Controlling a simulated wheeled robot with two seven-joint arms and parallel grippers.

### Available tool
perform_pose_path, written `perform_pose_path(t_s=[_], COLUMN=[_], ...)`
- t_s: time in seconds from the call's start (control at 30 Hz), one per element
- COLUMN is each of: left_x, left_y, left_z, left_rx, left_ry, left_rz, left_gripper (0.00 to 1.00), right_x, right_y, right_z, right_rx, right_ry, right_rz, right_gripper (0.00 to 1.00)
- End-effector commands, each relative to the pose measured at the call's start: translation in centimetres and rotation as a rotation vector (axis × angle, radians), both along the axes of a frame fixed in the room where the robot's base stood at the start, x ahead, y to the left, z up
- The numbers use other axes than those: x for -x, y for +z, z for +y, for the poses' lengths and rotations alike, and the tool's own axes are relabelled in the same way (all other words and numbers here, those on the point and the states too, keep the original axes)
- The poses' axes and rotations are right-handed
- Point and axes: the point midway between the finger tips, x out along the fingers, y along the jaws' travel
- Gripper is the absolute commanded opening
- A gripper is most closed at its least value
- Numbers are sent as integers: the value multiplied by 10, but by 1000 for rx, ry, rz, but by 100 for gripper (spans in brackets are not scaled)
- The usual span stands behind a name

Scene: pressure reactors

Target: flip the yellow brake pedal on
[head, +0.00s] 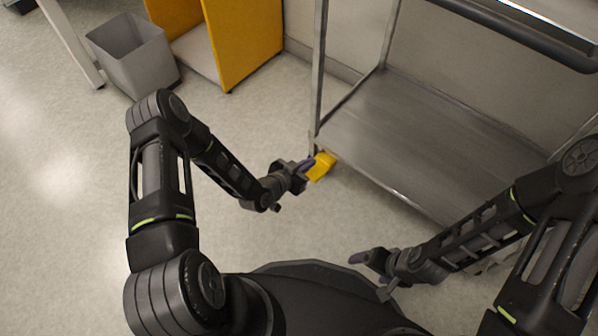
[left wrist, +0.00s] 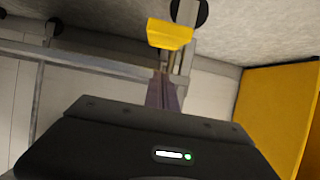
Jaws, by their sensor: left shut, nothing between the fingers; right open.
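The yellow brake pedal (head: 321,167) sits low at the near left corner of the metal cart, by the foot of its leg. In the left wrist view the pedal (left wrist: 170,34) shows just beyond my fingertips, beside a dark caster wheel. My left gripper (head: 307,164) is shut and empty, with its purple fingers right beside the pedal; I cannot tell whether they touch it. The left gripper also shows in the left wrist view (left wrist: 162,86), pointing at the pedal. My right gripper (head: 358,257) is open and empty, low in front of the cart.
The steel cart's lower shelf (head: 430,130) fills the right side, with upright legs and a dark handle (head: 520,30) above. A grey bin (head: 135,58) and a yellow cabinet (head: 245,40) stand at the back left. The floor (head: 60,200) at left is clear.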

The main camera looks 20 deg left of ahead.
Motion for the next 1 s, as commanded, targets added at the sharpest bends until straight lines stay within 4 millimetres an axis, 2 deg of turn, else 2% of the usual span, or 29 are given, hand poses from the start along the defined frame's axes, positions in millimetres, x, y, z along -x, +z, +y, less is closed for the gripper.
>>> perform_pose_path(t_s=[0.03,0.1,0.2,0.33,1.0], left_x=[-9,-20,-14,-12,-8], left_y=[-9,-14,-33,-44,-51], left_z=[-5,-9,-6,-4,-4], left_rx=[0,1,1,0,0], left_ry=[-1,-1,1,0,0], left_rz=[-2,-1,3,0,0], left_gripper=[0,0,0,0,0], right_x=[-1,-1,-3,-4,-5], right_y=[-9,-14,-22,-28,-32], right_z=[0,0,1,1,1], right_rx=[0,1,1,2,2], right_ry=[-1,-1,-4,-5,-6], right_rz=[-2,-4,-7,-10,-14], right_gripper=[83,83,83,83,83])
